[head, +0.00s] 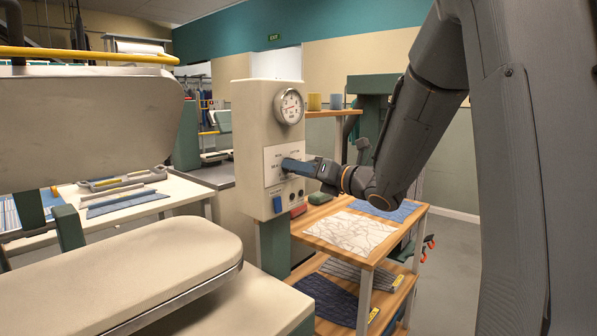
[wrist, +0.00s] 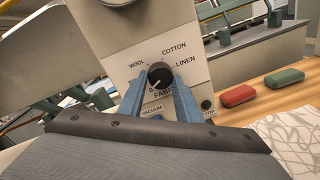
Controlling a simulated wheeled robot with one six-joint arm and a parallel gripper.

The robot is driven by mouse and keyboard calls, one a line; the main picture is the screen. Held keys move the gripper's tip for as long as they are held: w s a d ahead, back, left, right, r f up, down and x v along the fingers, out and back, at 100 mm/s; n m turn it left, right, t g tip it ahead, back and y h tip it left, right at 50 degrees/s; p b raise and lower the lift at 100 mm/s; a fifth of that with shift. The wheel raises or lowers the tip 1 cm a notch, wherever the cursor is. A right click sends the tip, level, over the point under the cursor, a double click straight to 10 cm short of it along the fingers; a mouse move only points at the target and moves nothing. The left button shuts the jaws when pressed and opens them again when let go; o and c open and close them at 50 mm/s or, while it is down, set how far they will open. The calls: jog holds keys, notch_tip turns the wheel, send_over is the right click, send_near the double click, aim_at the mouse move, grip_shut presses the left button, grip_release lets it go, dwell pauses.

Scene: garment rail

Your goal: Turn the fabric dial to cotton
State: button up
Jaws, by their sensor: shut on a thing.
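The fabric dial (wrist: 160,74) is a round black knob on a white label plate (wrist: 133,58). The words WOOL, COTTON and LINEN show around its upper side. A label at its lower left is mostly hidden by a finger. A pale mark on the knob appears to point to the lower left, towards that label and away from COTTON at the upper right. My gripper (wrist: 161,80) has its blue fingers on both sides of the knob and is shut on it. In the head view, my gripper (head: 284,163) reaches the panel from the right and hides the dial.
A pressure gauge (head: 288,106) sits above the dial plate on the control box (head: 252,100). A wooden trolley (head: 372,254) with folded cloth stands right, a padded press (head: 130,270) left.

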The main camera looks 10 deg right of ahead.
jog(key=shift+w+d+r+m+g+y+p, duration=0.1)
jog(key=shift+m+g+y+p, duration=0.2)
jog(key=shift+m+p, duration=3.25)
jog(key=shift+d+r+m+g+y+p, duration=0.25)
jog(key=shift+m+p, duration=1.1)
jog(key=shift+m, duration=4.3)
jog(key=shift+w+a+m+g+y+p, duration=0.15)
jog(key=shift+m+y+p, duration=0.3)
jog(key=shift+m+p, duration=3.1)
jog(key=shift+m+b, duration=1.05)
jog(key=shift+m, duration=0.2)
jog(key=o, duration=1)
jog(key=shift+o, duration=0.2)
